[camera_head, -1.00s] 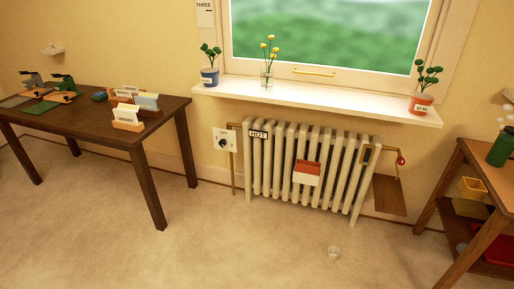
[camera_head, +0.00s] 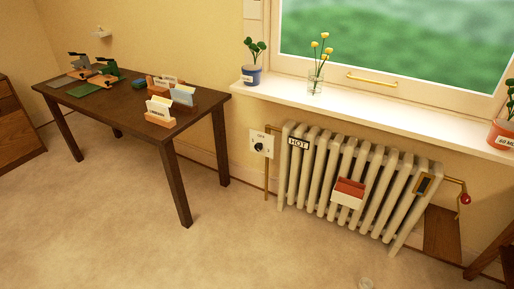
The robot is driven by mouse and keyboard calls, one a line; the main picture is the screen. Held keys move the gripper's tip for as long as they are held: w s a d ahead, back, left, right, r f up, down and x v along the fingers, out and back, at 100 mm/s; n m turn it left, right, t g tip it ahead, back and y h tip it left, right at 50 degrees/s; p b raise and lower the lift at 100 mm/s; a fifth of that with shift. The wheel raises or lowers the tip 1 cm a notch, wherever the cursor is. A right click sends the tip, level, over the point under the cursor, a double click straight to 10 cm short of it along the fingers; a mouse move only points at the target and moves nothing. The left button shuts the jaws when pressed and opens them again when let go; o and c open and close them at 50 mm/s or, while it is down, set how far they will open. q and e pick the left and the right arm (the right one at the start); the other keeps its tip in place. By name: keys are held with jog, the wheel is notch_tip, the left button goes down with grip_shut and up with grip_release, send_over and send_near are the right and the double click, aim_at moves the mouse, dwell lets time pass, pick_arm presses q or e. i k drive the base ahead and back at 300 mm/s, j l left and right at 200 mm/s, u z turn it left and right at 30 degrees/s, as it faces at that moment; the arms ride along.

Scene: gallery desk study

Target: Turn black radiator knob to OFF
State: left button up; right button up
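The black radiator knob (camera_head: 258,147) sits on a white plate (camera_head: 262,139) on the wall, just left of the radiator. Lettering shows above the knob, but I cannot read the knob's setting for sure. The cream radiator (camera_head: 318,165) stands under the window, with a "HOT" sign (camera_head: 299,143) at its upper left. Neither of my grippers is in view.
A dark wooden table (camera_head: 130,110) with card holders and stamping tools stands left of the knob. The windowsill (camera_head: 380,112) holds potted plants above the radiator. A red and white box (camera_head: 347,193) is on the radiator's front. The carpet (camera_head: 235,245) before the knob is clear.

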aim_at(259, 146)
jog(key=i+j+z, duration=0.1)
jog(key=i+j, duration=0.5)
jog(key=i+j+z, duration=0.1)
jog(key=i+j, duration=0.5)
jog(key=j, duration=0.15)
